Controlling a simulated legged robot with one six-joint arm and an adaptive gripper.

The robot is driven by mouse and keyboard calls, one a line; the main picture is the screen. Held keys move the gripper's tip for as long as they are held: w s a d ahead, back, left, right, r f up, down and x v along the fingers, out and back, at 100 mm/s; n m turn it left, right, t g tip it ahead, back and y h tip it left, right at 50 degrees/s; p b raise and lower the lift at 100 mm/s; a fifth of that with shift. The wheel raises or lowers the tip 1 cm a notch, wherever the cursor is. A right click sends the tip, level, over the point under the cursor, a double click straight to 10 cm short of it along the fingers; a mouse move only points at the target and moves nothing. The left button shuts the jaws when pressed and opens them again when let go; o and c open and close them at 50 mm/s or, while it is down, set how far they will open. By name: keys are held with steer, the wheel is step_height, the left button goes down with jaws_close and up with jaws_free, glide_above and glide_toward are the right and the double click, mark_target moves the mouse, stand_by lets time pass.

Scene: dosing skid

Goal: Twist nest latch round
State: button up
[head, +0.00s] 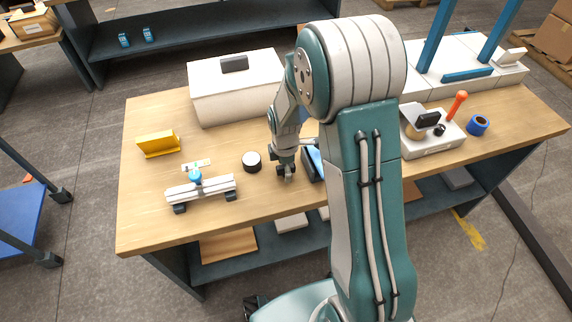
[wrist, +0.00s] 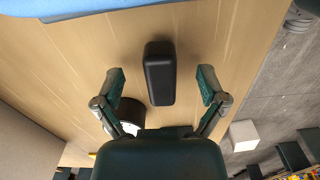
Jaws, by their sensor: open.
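My gripper (head: 286,173) points down over the front middle of the bench, between a black roll and a blue-topped dark tray. In the wrist view its fingers (wrist: 161,84) are spread wide and hold nothing. A black rounded bar (wrist: 160,66) shows between and beyond the fingertips, apart from both; I cannot tell whether it is the nest latch. In the head view the gripper hides that spot. A white rail fixture (head: 213,186) with a blue knob (head: 195,177) and dark feet stands to the left.
The black roll (head: 252,162) is close left of my gripper, also behind a finger in the wrist view (wrist: 130,112). The blue-topped tray (head: 312,161) is close right. A white box (head: 236,92) stands behind, a yellow bracket (head: 158,145) left. The bench front edge is near.

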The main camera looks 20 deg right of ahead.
steer(key=shift+r, duration=3.55)
